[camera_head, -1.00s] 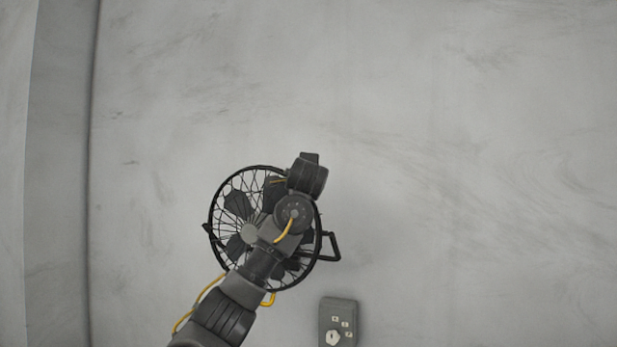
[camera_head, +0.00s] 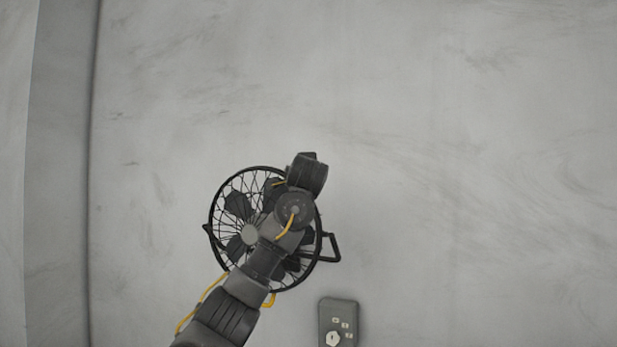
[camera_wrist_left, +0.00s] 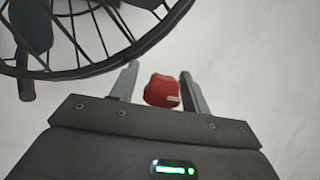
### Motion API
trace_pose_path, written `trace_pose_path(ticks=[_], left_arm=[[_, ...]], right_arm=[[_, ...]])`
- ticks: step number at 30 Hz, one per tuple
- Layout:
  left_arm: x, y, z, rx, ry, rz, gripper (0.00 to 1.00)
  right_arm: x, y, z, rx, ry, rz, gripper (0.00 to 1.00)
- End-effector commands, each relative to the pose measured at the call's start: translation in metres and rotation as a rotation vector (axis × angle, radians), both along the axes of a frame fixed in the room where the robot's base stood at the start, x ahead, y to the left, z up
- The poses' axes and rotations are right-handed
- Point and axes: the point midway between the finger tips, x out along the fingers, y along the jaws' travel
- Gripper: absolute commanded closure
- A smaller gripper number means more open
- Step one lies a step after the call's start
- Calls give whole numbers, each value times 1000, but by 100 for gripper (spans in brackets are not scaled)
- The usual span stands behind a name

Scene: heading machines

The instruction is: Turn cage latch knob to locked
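A black caged fan (camera_head: 232,190) stands on the grey surface, and my left arm crosses over it in the head view. In the left wrist view the fan's cage rim (camera_wrist_left: 150,38) fills the upper left. A red knob (camera_wrist_left: 162,90) with a small pale mark shows between the two fingers of my left gripper (camera_wrist_left: 162,85). The fingers are apart, with a visible gap on each side of the knob. In the head view my arm hides the knob and the gripper's fingers. My right gripper is not in view.
A grey control box (camera_head: 338,318) with a pale dial and small labels sits below and right of the fan. A black bracket (camera_head: 331,247) sticks out from the fan's right side. The surface to the right is clear.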

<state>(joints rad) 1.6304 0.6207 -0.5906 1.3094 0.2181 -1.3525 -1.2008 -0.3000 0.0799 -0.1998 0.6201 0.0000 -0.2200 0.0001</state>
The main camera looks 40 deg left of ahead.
Motion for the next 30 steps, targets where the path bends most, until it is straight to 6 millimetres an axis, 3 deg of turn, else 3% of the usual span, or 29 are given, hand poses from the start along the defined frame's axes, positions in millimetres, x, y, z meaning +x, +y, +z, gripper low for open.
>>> trace_pose_path(ticks=[11,21,30], left_arm=[[-5,-4,-1,2,-4,-1,47],[-53,-44,-5,2,-6,-3,47],[-81,-67,-4,1,-2,-1,47]], right_arm=[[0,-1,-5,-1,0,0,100],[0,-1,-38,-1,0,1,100],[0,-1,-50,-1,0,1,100]])
